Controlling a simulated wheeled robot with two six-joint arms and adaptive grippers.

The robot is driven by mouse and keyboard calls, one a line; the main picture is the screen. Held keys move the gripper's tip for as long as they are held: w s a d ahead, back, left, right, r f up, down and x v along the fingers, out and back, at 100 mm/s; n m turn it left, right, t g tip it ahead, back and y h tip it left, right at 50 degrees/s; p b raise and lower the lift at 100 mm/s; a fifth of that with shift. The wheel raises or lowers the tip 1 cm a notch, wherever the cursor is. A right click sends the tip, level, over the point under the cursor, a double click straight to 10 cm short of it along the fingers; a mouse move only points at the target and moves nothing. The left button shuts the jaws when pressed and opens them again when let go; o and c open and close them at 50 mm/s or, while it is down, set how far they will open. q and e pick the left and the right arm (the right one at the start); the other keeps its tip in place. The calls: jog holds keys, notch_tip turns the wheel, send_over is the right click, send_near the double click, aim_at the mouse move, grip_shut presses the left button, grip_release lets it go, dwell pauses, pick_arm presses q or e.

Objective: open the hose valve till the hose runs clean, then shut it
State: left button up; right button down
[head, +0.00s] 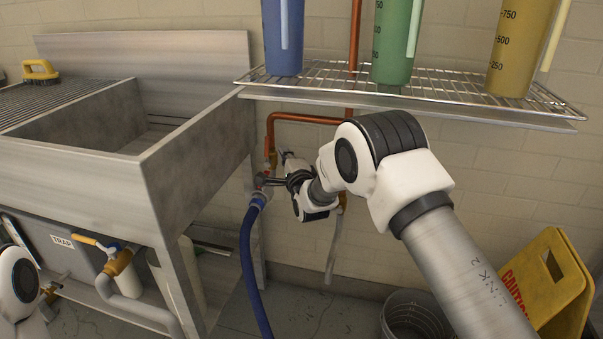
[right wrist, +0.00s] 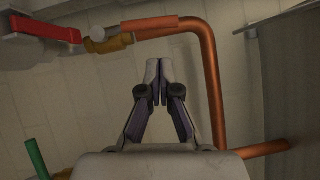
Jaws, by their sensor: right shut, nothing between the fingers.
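The blue hose (head: 247,265) hangs from a fitting beside the sink and runs down to the floor. In the right wrist view a red lever (right wrist: 45,28) sits on a grey body at the upper left, joined by a brass fitting (right wrist: 108,40) to copper pipe. I cannot tell its exact setting. My right gripper (head: 262,182) points left at the top of the hose and partly hides the valve there. Its fingers (right wrist: 158,70) are shut and empty, apart from the red lever in the wrist view. My left gripper is out of view.
Copper pipe (head: 306,118) runs beside the gripper, under a wire shelf (head: 340,75) bearing measuring cylinders. A steel sink (head: 200,150) stands left, with a yellow-handled trap valve (head: 95,243) below. A green handle (right wrist: 37,158) shows in the wrist view. A bucket (head: 415,315) and yellow sign (head: 548,285) stand right.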

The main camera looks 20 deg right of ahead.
jog(key=s+p, duration=0.2)
jog(key=s, duration=0.9)
jog(key=s+d+f+g, duration=0.1)
jog(key=s+f+g, duration=0.15)
jog(key=f, duration=0.55)
jog(key=s+d+f+g, duration=0.15)
jog(key=s+f, duration=0.25)
jog(key=f, duration=0.4)
jog(key=s+d+f+n+g, duration=0.1)
jog(key=s+f+n+g, duration=0.35)
jog(key=s+f, duration=0.6)
jog(key=s+f+n+g, duration=0.3)
jog(key=s+f+g, duration=0.3)
jog(key=s, duration=0.8)
jog(key=s+f+n+g, duration=0.1)
jog(key=s+n+g, duration=0.4)
jog(key=s+n, duration=0.85)
pick_arm(q)
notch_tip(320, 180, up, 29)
jog(key=p, duration=2.6)
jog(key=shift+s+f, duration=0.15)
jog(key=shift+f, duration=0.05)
pick_arm(e)
notch_tip(320, 180, up, 26)
jog(key=s+m, duration=0.1)
jog(key=shift+a+m, duration=0.35)
jog(key=shift+m, duration=0.05)
